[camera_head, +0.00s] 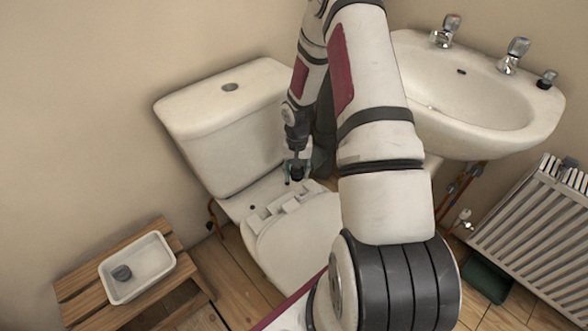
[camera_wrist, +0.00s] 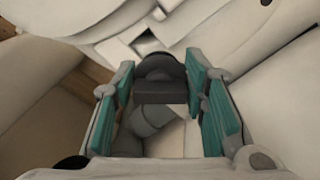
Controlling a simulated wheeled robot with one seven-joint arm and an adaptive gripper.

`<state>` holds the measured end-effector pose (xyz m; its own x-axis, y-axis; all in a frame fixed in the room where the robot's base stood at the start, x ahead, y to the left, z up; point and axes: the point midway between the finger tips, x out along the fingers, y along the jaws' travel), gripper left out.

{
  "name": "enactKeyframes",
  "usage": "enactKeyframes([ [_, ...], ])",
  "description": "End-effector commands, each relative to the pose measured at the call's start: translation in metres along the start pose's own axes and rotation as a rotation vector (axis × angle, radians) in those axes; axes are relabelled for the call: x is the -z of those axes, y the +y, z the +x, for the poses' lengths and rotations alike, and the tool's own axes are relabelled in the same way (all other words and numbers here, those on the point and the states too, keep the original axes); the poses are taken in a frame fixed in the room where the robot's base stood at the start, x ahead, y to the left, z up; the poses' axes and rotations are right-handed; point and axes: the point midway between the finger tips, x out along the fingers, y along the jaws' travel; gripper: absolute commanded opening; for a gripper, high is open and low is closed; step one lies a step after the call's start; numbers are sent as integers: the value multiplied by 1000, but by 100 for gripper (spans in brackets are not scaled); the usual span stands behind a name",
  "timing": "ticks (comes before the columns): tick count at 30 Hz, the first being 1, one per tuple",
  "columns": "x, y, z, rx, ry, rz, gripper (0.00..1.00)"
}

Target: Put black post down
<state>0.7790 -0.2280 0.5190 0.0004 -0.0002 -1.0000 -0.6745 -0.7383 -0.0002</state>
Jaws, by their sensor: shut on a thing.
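My gripper (camera_head: 297,168) is low over the back ledge of the toilet bowl, close in front of the cistern (camera_head: 225,130). In the wrist view my gripper (camera_wrist: 163,82) has its teal pads shut on the black post (camera_wrist: 158,78), a dark piece with a rounded top and a blocky lower part. The post also shows as a small dark spot at the fingertips in the head view (camera_head: 297,175). A small dark hole (camera_head: 252,208) is in the ledge to the left of my gripper. I cannot tell whether the post touches the ledge.
The toilet seat and its hinge blocks (camera_head: 283,208) are just in front of my gripper. A sink (camera_head: 480,100) and radiator (camera_head: 545,235) are at right.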

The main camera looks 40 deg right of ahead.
Motion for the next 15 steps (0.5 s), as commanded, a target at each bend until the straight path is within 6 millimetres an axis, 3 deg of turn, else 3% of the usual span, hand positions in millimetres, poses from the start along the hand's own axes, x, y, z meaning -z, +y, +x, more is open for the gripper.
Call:
enactKeyframes([
  [15,-5,5,-6,0,0,-1,13],
])
